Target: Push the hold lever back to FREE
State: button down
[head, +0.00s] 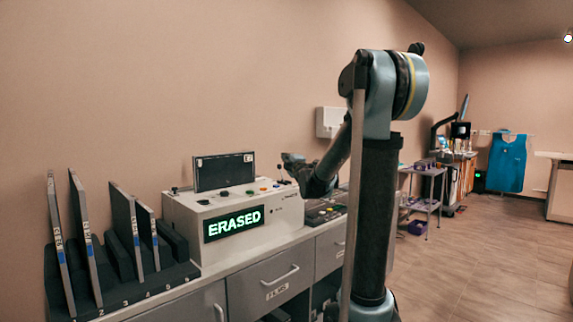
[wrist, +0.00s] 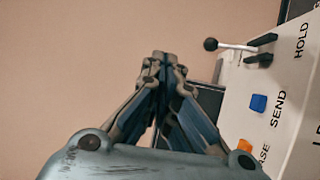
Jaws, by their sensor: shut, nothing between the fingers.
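The hold lever (wrist: 237,47) shows in the wrist view as a thin pale rod with a black ball knob, seated between dark brackets on the white console's top. The word HOLD is printed beside it; no FREE mark is readable. My gripper (wrist: 161,58) is shut and empty, its fingertips left of the ball knob with a visible gap in the picture. In the head view my gripper (head: 292,159) is above the right end of the white console (head: 180,222), and I cannot make out the lever clearly there. The console's front display (head: 234,222) reads ERASED in green.
A blue button (wrist: 258,103) by SEND and an orange button (wrist: 245,146) lie near the lever. A dark screen (head: 224,172) stands behind the console. A slotted rack (head: 130,292) with upright plates is at left. Open floor (head: 480,260) lies to the right.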

jog(key=shift+s+d+r, duration=0.1)
jog(key=shift+s+r, duration=0.15)
jog(key=shift+s, duration=0.2)
jog(key=shift+s+d+r, duration=0.1)
jog(key=shift+s+r, duration=0.15)
jog(key=shift+s, duration=0.2)
jog(key=s+d+f+m+g+h, duration=0.35)
jog(key=s+d+f+m, duration=0.25)
jog(key=s+f, duration=0.35)
jog(key=s+d+f+m+g+h, duration=0.35)
jog(key=s+d+f+m, duration=0.25)
jog(key=s+f, duration=0.3)
jog(key=s+f+m+g+y, duration=0.1)
jog(key=s+f+m+g, duration=0.2)
jog(key=s, duration=1.1)
jog(key=s+f+m+g+y, duration=0.1)
jog(key=s+f+m+g, duration=0.3)
jog(key=s+f, duration=0.9)
jog(key=s+g, duration=0.2)
jog(key=g, duration=0.1)
jog(key=shift+s+a+m, duration=0.15)
jog(key=shift+a+m, duration=0.15)
jog(key=shift+a, duration=0.05)
jog(key=shift+f, duration=0.1)
